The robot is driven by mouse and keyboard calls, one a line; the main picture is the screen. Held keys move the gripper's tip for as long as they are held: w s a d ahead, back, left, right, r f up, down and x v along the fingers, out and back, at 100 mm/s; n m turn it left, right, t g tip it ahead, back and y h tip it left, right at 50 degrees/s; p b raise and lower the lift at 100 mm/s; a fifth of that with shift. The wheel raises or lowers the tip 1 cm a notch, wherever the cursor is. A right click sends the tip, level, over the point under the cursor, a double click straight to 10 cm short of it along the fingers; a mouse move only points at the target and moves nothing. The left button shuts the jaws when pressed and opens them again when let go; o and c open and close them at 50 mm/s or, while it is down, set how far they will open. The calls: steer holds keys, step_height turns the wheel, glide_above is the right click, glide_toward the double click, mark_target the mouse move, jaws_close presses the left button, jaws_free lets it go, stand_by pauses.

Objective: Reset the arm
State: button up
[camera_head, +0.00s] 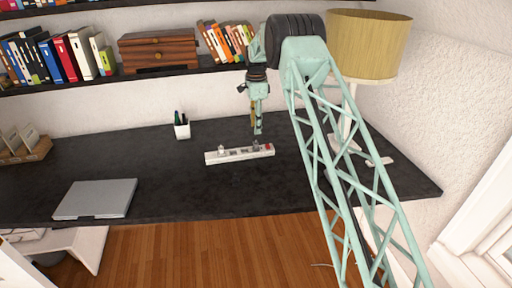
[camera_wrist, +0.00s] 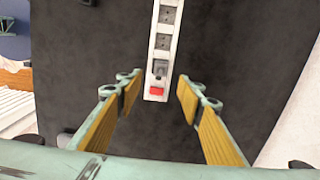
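My gripper (camera_head: 257,128) hangs from my light green lattice arm over the dark desk, just above and behind the right part of a white power strip (camera_head: 226,156). In the wrist view my gripper (camera_wrist: 158,91) is open, its two wood-coloured finger pads wide apart with nothing between them. The power strip also shows in the wrist view (camera_wrist: 164,27), with its red switch end lying beyond and between the fingertips. In the head view small plugs sit in the strip. The gap between fingertips and strip is hard to judge.
The dark desk (camera_head: 165,203) holds a closed laptop (camera_head: 96,199), a white pen cup (camera_head: 182,128) and a wooden organiser (camera_head: 24,148). A lamp (camera_head: 367,45) stands right, partly behind my arm. A shelf (camera_head: 99,78) with books and a wooden box (camera_head: 158,50) runs behind.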

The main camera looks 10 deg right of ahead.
steer(key=shift+r, duration=0.15)
stand_by(0.5)
steer(key=s+r+n+t, duration=0.1)
steer(key=s+r+n, duration=0.2)
steer(key=s+r, duration=0.95)
steer(key=s+r+n, duration=0.3)
steer(key=s+r, duration=0.6)
steer(key=r, duration=0.7)
steer(key=s+r+n+t+b, duration=0.1)
steer(key=s+r+n, duration=0.35)
steer(key=s, duration=0.75)
steer(key=s+r+n+t, duration=0.1)
steer(key=s+r, duration=0.2)
steer(key=s, duration=0.9)
steer(key=s+r+n, duration=0.2)
steer(key=s, duration=0.9)
steer(key=s+f+n, duration=0.2)
steer(key=s+f, duration=0.1)
steer(key=s, duration=0.8)
steer(key=s+f+n+t+b, duration=0.1)
steer(key=s+f, duration=0.3)
steer(key=s, duration=0.7)
steer(key=shift+s+n, duration=0.25)
steer(key=shift+n, duration=0.3)
steer(key=shift+b, duration=0.3)
